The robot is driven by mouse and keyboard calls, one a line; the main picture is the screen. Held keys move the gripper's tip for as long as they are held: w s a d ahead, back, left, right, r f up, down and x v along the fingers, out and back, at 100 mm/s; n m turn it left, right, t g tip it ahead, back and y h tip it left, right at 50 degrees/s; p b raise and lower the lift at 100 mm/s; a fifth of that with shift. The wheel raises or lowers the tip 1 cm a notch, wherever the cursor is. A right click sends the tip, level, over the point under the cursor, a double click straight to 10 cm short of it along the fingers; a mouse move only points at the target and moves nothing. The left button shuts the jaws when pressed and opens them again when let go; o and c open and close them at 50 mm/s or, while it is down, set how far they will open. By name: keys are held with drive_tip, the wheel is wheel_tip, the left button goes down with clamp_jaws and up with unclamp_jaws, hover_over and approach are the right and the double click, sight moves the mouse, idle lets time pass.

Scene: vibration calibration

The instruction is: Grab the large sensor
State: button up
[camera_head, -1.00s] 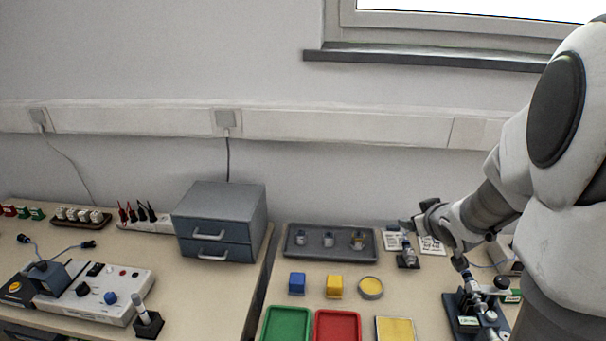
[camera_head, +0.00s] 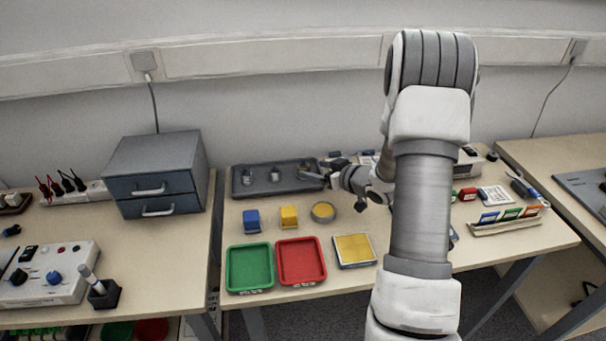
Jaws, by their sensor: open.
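A dark grey tray (camera_head: 260,190) at the back of the middle table holds three small metallic sensors in a row. The left sensor (camera_head: 246,177) and middle sensor (camera_head: 275,175) look small. The right sensor (camera_head: 303,170) appears the largest and has a yellowish tone in the earlier view. My gripper (camera_head: 317,171) is open at the tray's right end, its fingers pointing left, close to the right sensor. I cannot tell whether the fingers are around that sensor or only beside it.
A blue block (camera_head: 251,221), a yellow block (camera_head: 289,217) and a round yellow-topped dish (camera_head: 323,211) stand in front of the tray. Green (camera_head: 249,268) and red (camera_head: 301,261) trays and a yellow pad (camera_head: 354,250) lie nearer. A grey drawer cabinet (camera_head: 155,172) stands left.

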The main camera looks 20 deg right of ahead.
sight(307, 168)
drive_tip(key=shift+b+x, duration=0.9)
drive_tip(key=shift+x, duration=2.15)
drive_tip(key=shift+s+f, duration=0.1)
clamp_jaws()
